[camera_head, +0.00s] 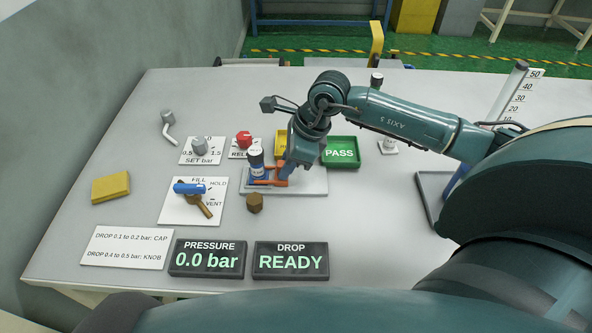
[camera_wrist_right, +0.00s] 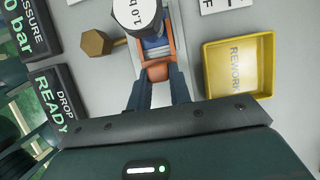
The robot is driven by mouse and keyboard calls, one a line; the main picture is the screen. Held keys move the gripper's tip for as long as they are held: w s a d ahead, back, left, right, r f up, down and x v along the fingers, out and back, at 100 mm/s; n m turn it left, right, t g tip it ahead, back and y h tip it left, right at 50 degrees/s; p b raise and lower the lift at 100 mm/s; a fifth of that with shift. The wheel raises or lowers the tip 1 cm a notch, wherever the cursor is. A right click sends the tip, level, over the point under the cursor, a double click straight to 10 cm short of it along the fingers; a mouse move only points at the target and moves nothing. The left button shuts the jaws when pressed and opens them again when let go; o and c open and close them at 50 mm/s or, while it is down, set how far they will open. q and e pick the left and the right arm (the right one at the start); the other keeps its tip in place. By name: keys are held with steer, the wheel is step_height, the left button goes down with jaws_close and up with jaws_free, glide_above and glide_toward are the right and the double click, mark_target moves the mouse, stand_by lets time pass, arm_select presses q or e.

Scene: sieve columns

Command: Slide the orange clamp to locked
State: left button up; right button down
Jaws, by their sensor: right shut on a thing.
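The orange clamp (camera_head: 262,183) is a flat forked slide on a pale plate (camera_head: 312,183) in the middle of the table. My right gripper (camera_head: 285,172) is low over the plate, to the right of the cylinder. In the right wrist view the gripper (camera_wrist_right: 159,78) is shut on the rounded orange end of the clamp (camera_wrist_right: 157,70). The cylinder top (camera_wrist_right: 136,14) hides part of the clamp there. My left gripper is not in view.
A brown hex plug (camera_head: 255,203) lies in front of the plate. The green PASS tray (camera_head: 341,152) and yellow REWORK tray (camera_wrist_right: 238,92) are close by. The display reads READY (camera_head: 291,261).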

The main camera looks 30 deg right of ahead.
steer(key=c, duration=1.4)
jaws_free()
steer(key=shift+o, duration=0.2)
steer(key=shift+r+p, duration=1.75)
steer(key=shift+r, duration=1.3)
steer(key=shift+f, duration=0.1)
